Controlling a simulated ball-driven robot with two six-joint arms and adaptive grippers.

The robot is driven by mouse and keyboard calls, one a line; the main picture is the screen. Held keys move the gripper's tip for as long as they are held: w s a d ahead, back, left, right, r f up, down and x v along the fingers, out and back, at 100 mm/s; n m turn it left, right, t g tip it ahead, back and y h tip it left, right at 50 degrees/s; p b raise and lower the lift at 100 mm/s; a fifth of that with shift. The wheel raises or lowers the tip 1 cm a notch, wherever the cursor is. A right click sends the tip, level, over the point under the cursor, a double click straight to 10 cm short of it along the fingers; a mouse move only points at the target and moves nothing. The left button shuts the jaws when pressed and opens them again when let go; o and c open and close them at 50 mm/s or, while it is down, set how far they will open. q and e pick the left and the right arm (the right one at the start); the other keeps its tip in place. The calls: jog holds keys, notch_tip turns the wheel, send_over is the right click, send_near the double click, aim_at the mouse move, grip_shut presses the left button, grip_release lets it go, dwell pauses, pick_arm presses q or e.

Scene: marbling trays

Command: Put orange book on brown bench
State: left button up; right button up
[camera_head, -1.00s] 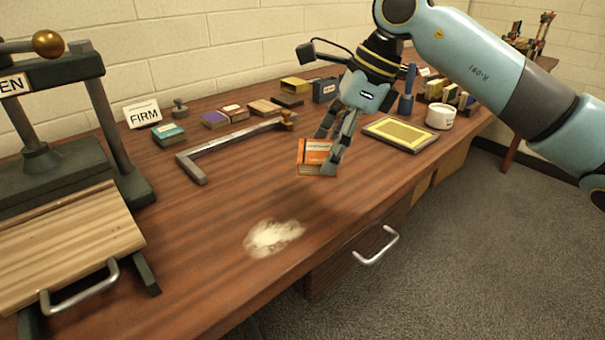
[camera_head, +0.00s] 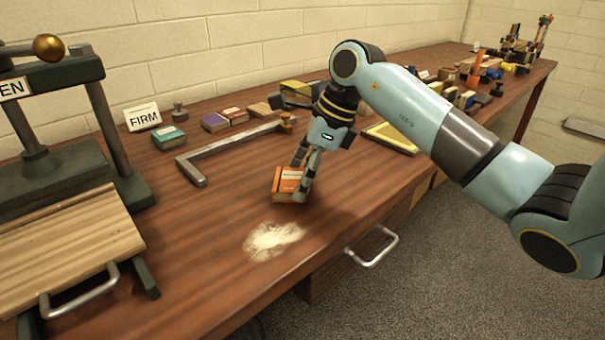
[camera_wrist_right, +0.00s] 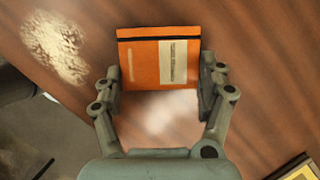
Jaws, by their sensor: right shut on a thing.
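The orange book (camera_head: 285,180) is between the fingers of my right gripper (camera_head: 298,188), near the middle of the brown bench (camera_head: 205,243). In the right wrist view, the orange book (camera_wrist_right: 146,62) has a dark band and a pale label, and the fingers of my right gripper (camera_wrist_right: 160,88) close on its two sides. The book is tilted in the head view. I cannot tell whether its lower edge touches the bench top. My left gripper is not in view.
A pale powder patch (camera_head: 273,240) lies in front of the book. A grey metal square (camera_head: 193,170) lies behind and left. A press with a wooden board (camera_head: 60,240) stands at left. A FIRM sign (camera_head: 142,117) and small books line the back. The bench between is clear.

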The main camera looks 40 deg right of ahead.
jog(key=o, duration=1.2)
jog(key=shift+f, duration=0.1)
jog(key=shift+r, duration=0.3)
jog(key=v, duration=1.1)
jog(key=shift+d+r, duration=0.15)
jog(key=shift+r, duration=0.2)
